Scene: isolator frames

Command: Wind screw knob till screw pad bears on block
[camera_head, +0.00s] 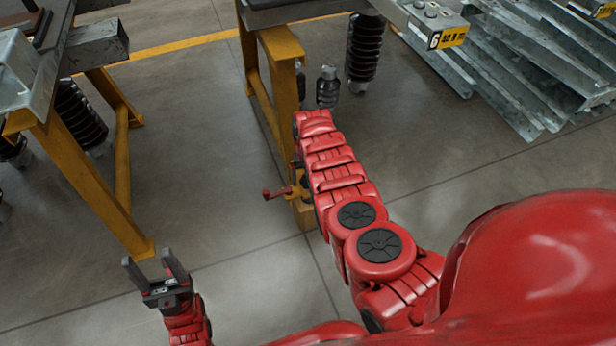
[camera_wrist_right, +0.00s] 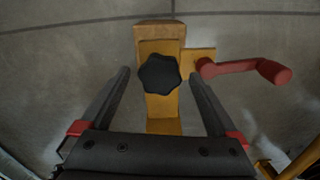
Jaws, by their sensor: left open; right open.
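The black lobed screw knob (camera_wrist_right: 160,74) shows in the right wrist view, on a yellow clamp body (camera_wrist_right: 163,110). A tan block (camera_wrist_right: 160,33) lies at the far end of the clamp. My right gripper (camera_wrist_right: 158,76) is open, with one finger on each side of the knob and a visible gap to each in the picture. I cannot tell its height over the knob. The screw pad is hidden. In the head view my right arm hides the knob and the right gripper. My left gripper (camera_head: 150,259) is open and empty at the lower left, away from the clamp.
A red crank handle (camera_wrist_right: 245,67) sticks out right of the knob; it also shows in the head view (camera_head: 277,193). Yellow trestle legs (camera_head: 283,85) stand behind the clamp, others (camera_head: 90,185) at left. Dark ribbed insulators (camera_head: 365,50) stand behind. Grey floor between is clear.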

